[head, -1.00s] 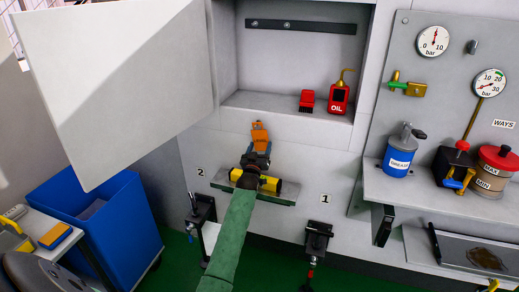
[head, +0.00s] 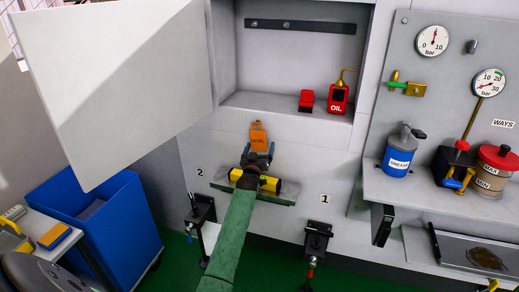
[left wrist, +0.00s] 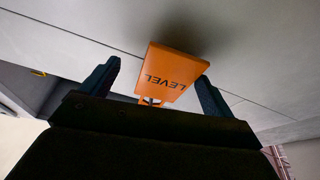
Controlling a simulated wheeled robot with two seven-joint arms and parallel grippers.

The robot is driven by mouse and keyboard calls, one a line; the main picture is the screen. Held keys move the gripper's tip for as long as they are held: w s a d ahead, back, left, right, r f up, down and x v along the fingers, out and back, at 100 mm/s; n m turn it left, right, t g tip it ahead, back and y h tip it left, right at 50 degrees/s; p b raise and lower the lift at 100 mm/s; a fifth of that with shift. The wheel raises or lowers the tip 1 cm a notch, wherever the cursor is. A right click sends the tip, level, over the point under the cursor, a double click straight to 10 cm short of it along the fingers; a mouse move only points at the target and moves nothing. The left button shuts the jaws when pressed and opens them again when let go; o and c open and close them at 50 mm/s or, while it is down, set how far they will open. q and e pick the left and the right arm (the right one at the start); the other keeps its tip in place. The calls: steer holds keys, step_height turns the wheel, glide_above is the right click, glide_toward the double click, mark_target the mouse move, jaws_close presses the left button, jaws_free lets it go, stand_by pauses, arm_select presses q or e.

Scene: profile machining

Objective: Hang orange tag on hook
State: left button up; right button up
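The orange tag (head: 258,138) is upright, flat against or very near the grey wall, below the open cabinet. In the left wrist view the tag (left wrist: 170,72) shows the word LEVEL upside down, with a small dark fitting at its narrow end. I cannot make out a hook or tell whether the tag hangs on one. My left gripper (head: 258,157) is open just below the tag in the head view. In the left wrist view its fingers (left wrist: 155,88) stand wide apart on either side of the tag, with gaps. My right gripper is out of view.
A small ledge (head: 222,186) with a yellow and black bar (head: 268,184) lies behind my left forearm. The cabinet (head: 300,65) holds a red oil can (head: 338,98) and a red block (head: 306,101). Its open door (head: 115,85) fills the upper left. A bench with bottles (head: 397,155) is at right.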

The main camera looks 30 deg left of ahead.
arm_select(q)
steer(key=shift+s+d+f, duration=0.15)
steer(key=shift+s+f, duration=0.05)
steer(key=shift+s, duration=0.3)
steer(key=shift+s+d+f+m+g+h+b, duration=0.6)
steer(key=shift+s+d+f+g+h+b, duration=0.5)
steer(key=shift+s+f+g, duration=1.65)
steer(key=s+d+f+m+g+h, duration=0.35)
steer(key=s+d+g, duration=0.25)
steer(key=s+d, duration=1.15)
steer(key=s+d+f+m+g, duration=0.1)
steer(key=s+d+f, duration=0.3)
steer(key=s, duration=0.7)
steer(key=s+d+f+m+g+h, duration=0.1)
steer(key=s+d+f+g, duration=0.2)
steer(key=s, duration=0.8)
steer(key=s+d+f+m+g+h, duration=0.1)
steer(key=s+d+f+g, duration=0.1)
steer(key=s+d+f, duration=0.5)
steer(key=s+d, duration=0.3)
steer(key=s, duration=0.2)
steer(key=shift+d+m+g, duration=0.15)
steer(key=shift+m+g, duration=0.2)
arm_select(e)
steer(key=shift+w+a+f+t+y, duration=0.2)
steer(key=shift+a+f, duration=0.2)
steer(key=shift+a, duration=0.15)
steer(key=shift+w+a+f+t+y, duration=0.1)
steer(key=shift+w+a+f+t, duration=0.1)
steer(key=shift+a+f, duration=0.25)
